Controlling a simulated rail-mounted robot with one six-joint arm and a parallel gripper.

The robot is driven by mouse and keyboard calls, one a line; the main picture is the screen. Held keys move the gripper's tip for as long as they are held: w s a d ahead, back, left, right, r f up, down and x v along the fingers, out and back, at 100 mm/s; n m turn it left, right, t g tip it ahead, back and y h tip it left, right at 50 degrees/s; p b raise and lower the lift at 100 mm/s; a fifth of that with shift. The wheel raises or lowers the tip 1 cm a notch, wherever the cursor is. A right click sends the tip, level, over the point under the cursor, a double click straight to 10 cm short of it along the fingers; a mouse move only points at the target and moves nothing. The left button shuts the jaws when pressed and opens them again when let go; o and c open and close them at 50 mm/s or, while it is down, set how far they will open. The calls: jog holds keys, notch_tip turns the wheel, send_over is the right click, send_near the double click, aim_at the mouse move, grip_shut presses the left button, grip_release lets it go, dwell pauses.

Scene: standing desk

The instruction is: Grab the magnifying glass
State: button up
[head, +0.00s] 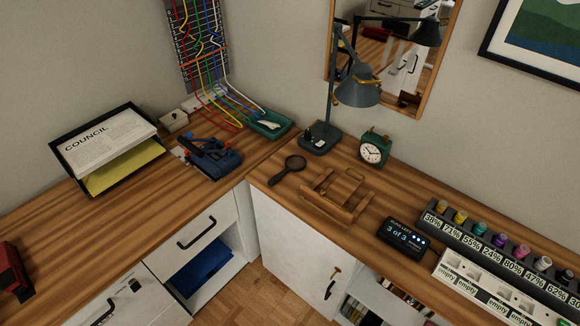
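The magnifying glass (288,169) lies flat on the wooden desk, near the inner corner where the two desk sections meet. It is dark, with a round lens at the upper right and a handle pointing to the lower left. Nothing covers it. My gripper is not in view.
A wooden stand (336,197) sits just right of the magnifying glass. A dark lamp (322,137) and a green clock (374,148) stand behind. A blue device (209,158) is to the left. A small display (403,235) and a rack of bottles (500,250) are at right.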

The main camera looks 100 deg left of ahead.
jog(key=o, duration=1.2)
